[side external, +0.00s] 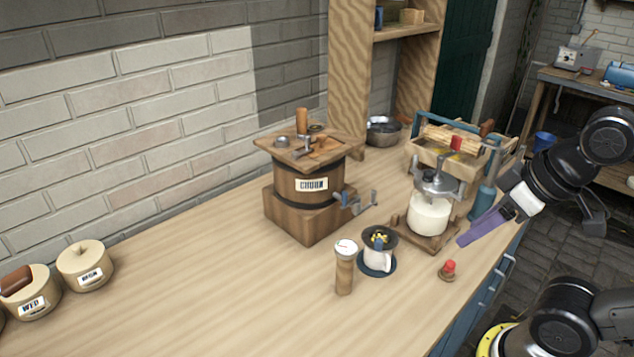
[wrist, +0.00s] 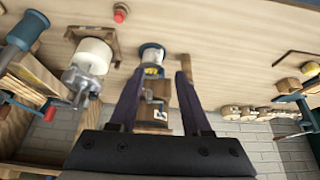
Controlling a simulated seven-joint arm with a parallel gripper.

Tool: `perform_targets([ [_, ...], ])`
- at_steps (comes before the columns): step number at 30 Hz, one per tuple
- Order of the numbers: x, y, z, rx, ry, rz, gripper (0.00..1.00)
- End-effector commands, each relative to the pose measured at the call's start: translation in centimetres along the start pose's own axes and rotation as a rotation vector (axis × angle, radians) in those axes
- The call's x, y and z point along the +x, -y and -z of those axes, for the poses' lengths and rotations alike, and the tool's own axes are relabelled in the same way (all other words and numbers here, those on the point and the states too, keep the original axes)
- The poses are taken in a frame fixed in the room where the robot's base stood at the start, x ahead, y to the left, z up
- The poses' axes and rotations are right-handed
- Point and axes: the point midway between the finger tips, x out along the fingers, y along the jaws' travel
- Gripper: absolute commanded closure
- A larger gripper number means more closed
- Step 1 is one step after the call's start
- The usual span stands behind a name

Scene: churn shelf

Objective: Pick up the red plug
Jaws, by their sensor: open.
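In the wrist view the red plug (wrist: 121,11) is at the top edge, left of centre. My gripper (side external: 465,240) is above the counter's front edge with its purple fingers pointing down and left. It is above the plug and apart from it. In the wrist view my gripper (wrist: 159,76) has its two fingers spread with nothing held between them.
A wooden barrel churn (side external: 309,190) is farther back. The counter's left front is clear.

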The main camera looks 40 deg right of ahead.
Motion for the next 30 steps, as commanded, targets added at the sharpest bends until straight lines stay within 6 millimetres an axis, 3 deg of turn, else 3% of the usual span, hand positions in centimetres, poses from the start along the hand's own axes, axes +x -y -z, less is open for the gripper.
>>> perform_targets([
  [10,0.0,0.0,0.0,0.005,0.0,0.0,0.38],
  [14,0.0,0.0,-0.1,0.088,0.003,-0.002,0.38],
  [22,0.1,-1.8,0.0,0.571,0.04,-0.1,0.38],
  [30,1.7,-3.9,0.4,1.042,0.073,-0.302,0.38],
])
